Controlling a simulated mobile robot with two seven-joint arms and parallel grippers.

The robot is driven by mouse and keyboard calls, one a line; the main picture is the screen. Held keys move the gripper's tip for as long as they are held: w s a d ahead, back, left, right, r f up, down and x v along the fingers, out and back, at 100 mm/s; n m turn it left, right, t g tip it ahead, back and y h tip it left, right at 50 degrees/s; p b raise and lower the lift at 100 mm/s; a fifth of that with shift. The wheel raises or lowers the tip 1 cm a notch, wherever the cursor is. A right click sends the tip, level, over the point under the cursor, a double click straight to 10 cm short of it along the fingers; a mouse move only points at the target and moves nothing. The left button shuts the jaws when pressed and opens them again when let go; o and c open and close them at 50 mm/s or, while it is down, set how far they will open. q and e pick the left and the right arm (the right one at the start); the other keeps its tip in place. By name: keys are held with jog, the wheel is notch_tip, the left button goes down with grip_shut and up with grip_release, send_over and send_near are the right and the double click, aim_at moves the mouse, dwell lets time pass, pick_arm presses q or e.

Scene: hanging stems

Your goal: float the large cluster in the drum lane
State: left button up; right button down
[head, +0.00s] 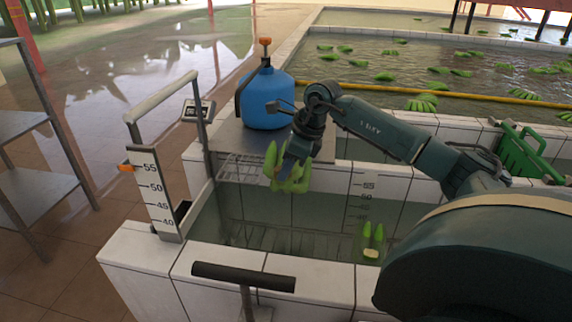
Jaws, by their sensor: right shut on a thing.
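My right gripper (294,160) is shut on a large cluster of green bananas (275,178) and holds it over the near water tank (240,222). The fingers hide part of the cluster. I cannot tell whether its lower tips touch the water. A smaller green cluster (367,240) with a pale cut face is in the same tank, to the right. A blue drum (266,98) with an orange cap stands on a ledge just behind the gripper. My left gripper is not in view.
White tiled walls (150,275) with level marks edge the tank. A metal handrail (160,98) and scale post (155,195) stand at left, a dark T-handle (243,276) in front. A green gate (522,150) is at right. Many clusters float beyond the yellow pipe (430,93).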

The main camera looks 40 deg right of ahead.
aim_at(288, 190)
jog(key=shift+f, duration=0.35)
notch_tip(288, 190, down, 4)
jog(key=b, duration=0.2)
jog(key=shift+f+b, duration=0.2)
jog(key=shift+b, duration=0.15)
notch_tip(288, 190, down, 3)
jog(key=shift+f+b, duration=0.15)
jog(key=shift+b, duration=0.95)
pick_arm(q)
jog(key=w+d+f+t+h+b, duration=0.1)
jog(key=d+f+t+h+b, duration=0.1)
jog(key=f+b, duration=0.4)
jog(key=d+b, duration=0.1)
jog(key=b, duration=0.4)
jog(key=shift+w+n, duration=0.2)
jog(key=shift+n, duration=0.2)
pick_arm(e)
notch_tip(288, 190, down, 17)
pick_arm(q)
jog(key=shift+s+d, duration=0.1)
pick_arm(e)
jog(key=shift+s, duration=0.1)
